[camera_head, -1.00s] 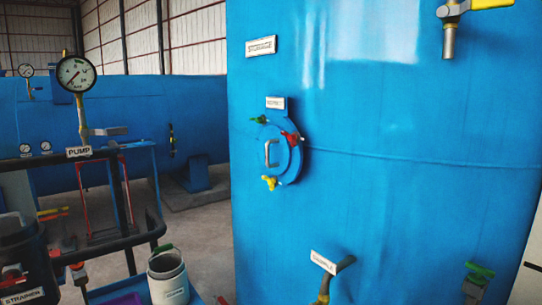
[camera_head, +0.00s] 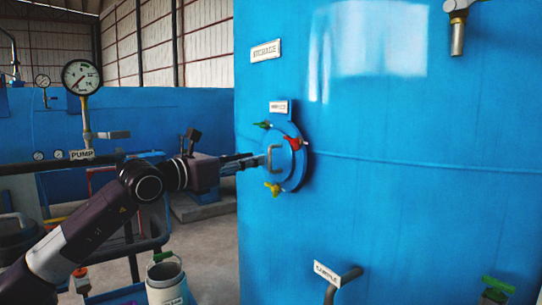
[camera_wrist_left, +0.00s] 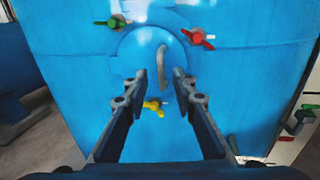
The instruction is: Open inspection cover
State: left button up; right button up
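The round blue inspection cover (camera_head: 285,165) is on the side of the big blue storage tank (camera_head: 400,210). It has a grey handle (camera_head: 272,158) and green (camera_head: 263,125), red (camera_head: 295,143) and yellow (camera_head: 273,188) wing knobs around its rim. My left gripper (camera_head: 258,161) reaches in from the left, close to the handle. In the left wrist view its two fingers (camera_wrist_left: 160,83) are spread apart, with the handle (camera_wrist_left: 162,62) ahead, between and slightly beyond the tips. I cannot tell whether they touch it. My right gripper is not in view.
A pressure gauge (camera_head: 82,77) stands above the pump sign at left. A white bucket (camera_head: 167,283) stands below my left arm. A sample pipe (camera_head: 340,283) sticks out low on the tank, and another valve pipe (camera_head: 457,35) hangs at top right.

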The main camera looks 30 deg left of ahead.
aim_at(270, 167)
pick_arm(q)
jog(key=w+p, duration=0.1)
jog(key=w, duration=0.1)
jog(key=w+d+p, duration=0.1)
jog(key=w+p, duration=0.2)
jog(key=w, duration=0.2)
jog(key=shift+d+p, duration=0.25)
jog(key=shift+p, duration=0.05)
grip_shut()
